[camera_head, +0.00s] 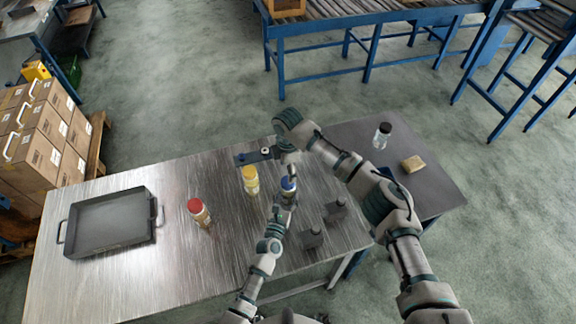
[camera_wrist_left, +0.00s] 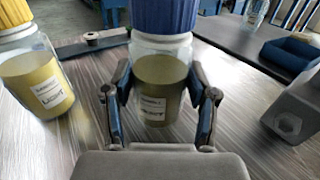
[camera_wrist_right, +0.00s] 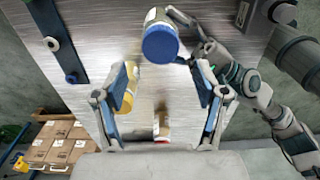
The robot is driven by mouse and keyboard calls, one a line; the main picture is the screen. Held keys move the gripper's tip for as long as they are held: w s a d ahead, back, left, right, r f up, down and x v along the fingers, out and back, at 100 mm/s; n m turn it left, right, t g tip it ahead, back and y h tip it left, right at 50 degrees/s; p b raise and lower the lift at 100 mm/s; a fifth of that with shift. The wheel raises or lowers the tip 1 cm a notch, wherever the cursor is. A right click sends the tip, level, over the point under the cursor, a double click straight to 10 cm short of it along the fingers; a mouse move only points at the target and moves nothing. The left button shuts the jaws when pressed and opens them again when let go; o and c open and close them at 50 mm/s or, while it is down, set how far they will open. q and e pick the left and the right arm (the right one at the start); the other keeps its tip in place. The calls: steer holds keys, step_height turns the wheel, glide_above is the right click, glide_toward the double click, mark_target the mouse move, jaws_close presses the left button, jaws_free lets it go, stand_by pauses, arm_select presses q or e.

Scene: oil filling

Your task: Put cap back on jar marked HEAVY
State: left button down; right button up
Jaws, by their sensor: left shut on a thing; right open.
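A jar with a blue cap (camera_head: 288,184) stands on the metal table. The cap (camera_wrist_left: 165,16) sits on top of the clear jar (camera_wrist_left: 152,85) in the left wrist view; whether it is tightened I cannot tell. Its label is too small to read surely. My left gripper (camera_wrist_left: 157,108) is shut around this jar's body. My right gripper (camera_wrist_right: 166,92) is open and above the jars. The blue cap (camera_wrist_right: 160,43) shows beyond and between its fingers, apparently not gripped. A yellow-capped jar (camera_head: 250,178) stands to the left; its label (camera_wrist_left: 48,103) appears to read LIGHT.
A red-capped jar (camera_head: 198,212) stands further left, and a grey tray (camera_head: 110,222) at the far left. A dark bar (camera_head: 250,158) lies behind the jars. Dark blocks (camera_head: 312,238) stand at the right. A side table (camera_head: 435,190) holds a clear jar (camera_head: 382,136) and a sponge-like block (camera_head: 413,164).

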step_height(320, 180, down, 7)
steer(key=shift+r, duration=0.2)
steer(key=c, duration=1.2)
steer(key=m, duration=0.6)
steer(key=shift+c, duration=0.2)
steer(key=m, duration=0.5)
steer(key=shift+m, duration=0.3)
steer(key=m, duration=0.3)
steer(key=o, duration=1.4)
steer(key=shift+c, duration=0.2)
